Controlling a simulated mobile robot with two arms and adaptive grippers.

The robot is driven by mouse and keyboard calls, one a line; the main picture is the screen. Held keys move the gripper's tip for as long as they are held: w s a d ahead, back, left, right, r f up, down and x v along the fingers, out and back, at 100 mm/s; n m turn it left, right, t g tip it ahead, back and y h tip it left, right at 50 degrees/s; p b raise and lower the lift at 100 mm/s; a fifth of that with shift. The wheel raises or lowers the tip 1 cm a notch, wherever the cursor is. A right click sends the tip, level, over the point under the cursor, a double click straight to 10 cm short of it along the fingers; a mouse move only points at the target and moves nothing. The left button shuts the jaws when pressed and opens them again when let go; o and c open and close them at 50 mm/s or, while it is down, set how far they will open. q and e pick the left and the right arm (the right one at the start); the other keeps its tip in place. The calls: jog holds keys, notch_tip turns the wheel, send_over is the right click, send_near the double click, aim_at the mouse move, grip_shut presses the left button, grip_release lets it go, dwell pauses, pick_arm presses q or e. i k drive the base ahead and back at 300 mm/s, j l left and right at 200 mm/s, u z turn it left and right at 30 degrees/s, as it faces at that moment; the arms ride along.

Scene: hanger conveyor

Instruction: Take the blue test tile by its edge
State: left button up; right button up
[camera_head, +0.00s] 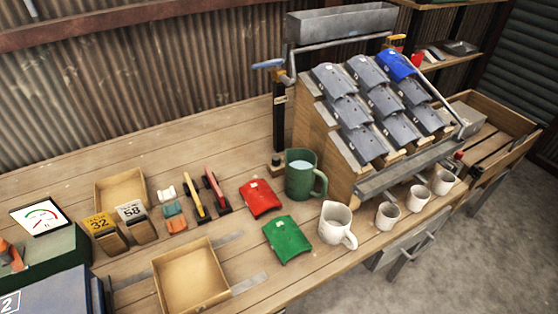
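The blue tile (395,66) sits at the top right of a sloped wooden rack, in the row of grey tiles. It is curved like a roof tile. Its upper edge lies near a yellow-and-red fitting (396,40) and a bent metal pipe runs beside it. Neither of my grippers shows in this view.
Several grey tiles (350,112) cover the rack, with a metal trough (340,22) above and a gutter (410,170) below. A red tile (260,198), green tile (287,239), green jug (300,175), white jug (337,223) and several white cups (388,215) stand in front.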

aim_at(397, 65)
jog(key=k+j+z, duration=0.25)
jog(key=j, duration=0.3)
jog(key=k+j+z, duration=0.25)
jog(key=k+j, duration=0.15)
jog(key=l+u, duration=0.1)
jog(key=u, duration=0.25)
jog(key=i+l+u, duration=0.1)
jog(key=u, duration=0.25)
jog(key=l+u, duration=0.1)
jog(key=u, duration=0.25)
jog(key=l+u, duration=0.2)
jog(key=l, duration=0.3)
jog(key=l+u, duration=0.15)
jog(key=l, duration=0.3)
jog(key=k+l+u, duration=0.2)
jog(key=l, duration=0.3)
jog(key=l+u, duration=0.15)
jog(key=l, duration=0.35)
jog(key=k+l+u, duration=0.2)
jog(key=l, duration=0.25)
jog(key=i, duration=0.1)
